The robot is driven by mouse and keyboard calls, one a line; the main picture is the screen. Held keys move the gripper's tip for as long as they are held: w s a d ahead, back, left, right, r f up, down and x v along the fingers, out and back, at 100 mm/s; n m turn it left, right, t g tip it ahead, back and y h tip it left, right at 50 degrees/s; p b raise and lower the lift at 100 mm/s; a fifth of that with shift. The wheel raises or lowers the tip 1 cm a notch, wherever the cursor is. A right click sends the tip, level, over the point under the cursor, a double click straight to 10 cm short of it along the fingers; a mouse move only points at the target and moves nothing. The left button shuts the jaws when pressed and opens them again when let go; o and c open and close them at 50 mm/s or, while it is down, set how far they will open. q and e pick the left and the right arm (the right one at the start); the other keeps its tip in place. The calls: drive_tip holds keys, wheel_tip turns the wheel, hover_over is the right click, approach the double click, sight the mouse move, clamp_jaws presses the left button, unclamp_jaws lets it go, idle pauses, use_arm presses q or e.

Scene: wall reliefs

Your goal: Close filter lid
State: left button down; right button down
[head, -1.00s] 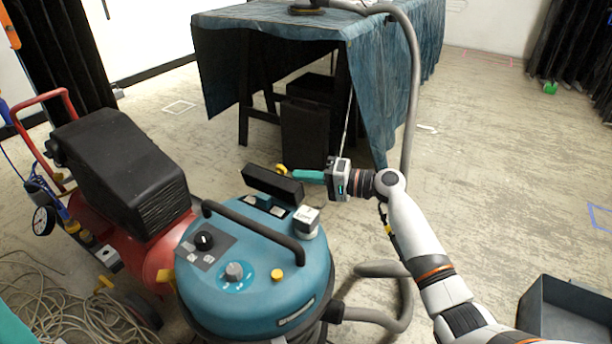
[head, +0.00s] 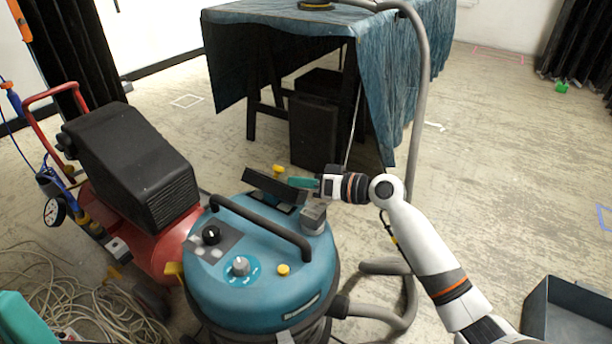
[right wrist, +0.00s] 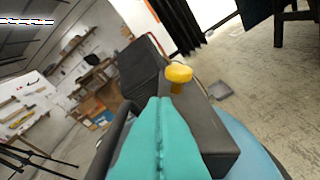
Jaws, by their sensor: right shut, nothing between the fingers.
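The blue vacuum (head: 265,275) stands in the lower middle of the head view. Its black filter lid (head: 262,181) is at the far side of the top, raised and tilted, with a yellow knob (head: 278,170) behind it. My right gripper (head: 303,183) reaches in from the right, its teal fingers shut and empty at the lid's right end. In the right wrist view the fingers (right wrist: 160,115) lie beside the dark lid (right wrist: 208,135), below the yellow knob (right wrist: 179,75); I cannot tell whether they touch it. A teal part at the lower left corner may be my left gripper; its jaws are unclear.
A black carry handle (head: 262,225) arches over the vacuum top. A red compressor (head: 165,240) stands close on the left, with coiled cable before it. A grey hose (head: 418,110) rises to a cloth-covered table (head: 375,80). Open floor lies at the right.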

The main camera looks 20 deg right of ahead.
drive_tip(key=shift+s+a+f+n+h, duration=0.25)
drive_tip(key=shift+s+a+n+h, duration=0.25)
drive_tip(key=shift+n, duration=0.3)
drive_tip(key=shift+s+a+f+n+h, duration=0.2)
drive_tip(key=shift+s+a+f+n, duration=0.1)
drive_tip(key=shift+a+n, duration=0.4)
drive_tip(key=shift+d, duration=0.1)
drive_tip(key=shift+r, duration=0.1)
